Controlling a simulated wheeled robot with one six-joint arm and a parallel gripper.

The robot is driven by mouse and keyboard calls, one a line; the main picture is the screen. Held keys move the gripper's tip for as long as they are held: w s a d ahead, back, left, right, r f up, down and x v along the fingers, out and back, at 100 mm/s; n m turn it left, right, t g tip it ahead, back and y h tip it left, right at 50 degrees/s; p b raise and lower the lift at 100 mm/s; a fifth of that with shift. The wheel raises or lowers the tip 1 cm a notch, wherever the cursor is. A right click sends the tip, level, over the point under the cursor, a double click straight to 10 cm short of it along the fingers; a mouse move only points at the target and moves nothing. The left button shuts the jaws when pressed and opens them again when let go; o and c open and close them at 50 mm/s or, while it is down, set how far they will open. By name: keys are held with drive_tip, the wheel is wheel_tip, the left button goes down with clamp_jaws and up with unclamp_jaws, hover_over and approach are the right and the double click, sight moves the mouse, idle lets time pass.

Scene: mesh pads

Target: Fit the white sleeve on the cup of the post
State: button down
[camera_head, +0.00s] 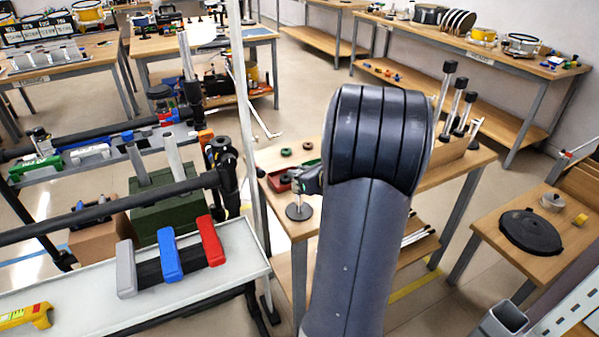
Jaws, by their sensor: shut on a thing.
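My gripper (308,181) shows only in part at the left edge of my large dark arm, above the near left corner of the wooden table. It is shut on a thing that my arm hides. A small post with a round grey base (299,211) stands on the table just below my gripper. Its upper end meets the gripper in the picture, and I cannot tell whether they touch. I cannot make out the cup or the white sleeve.
A red tray (279,181) and small dark rings (286,152) lie left of my arm on the table (329,222). Several silver posts with black tops (445,85) stand at its right.

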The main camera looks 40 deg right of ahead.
drive_tip(key=shift+f, duration=0.5)
drive_tip(key=c, duration=1.3)
unclamp_jaws()
drive_tip(key=shift+s+r, duration=0.1)
drive_tip(key=v, duration=1)
drive_tip(key=shift+s+r, duration=0.15)
drive_tip(key=shift+s, duration=0.1)
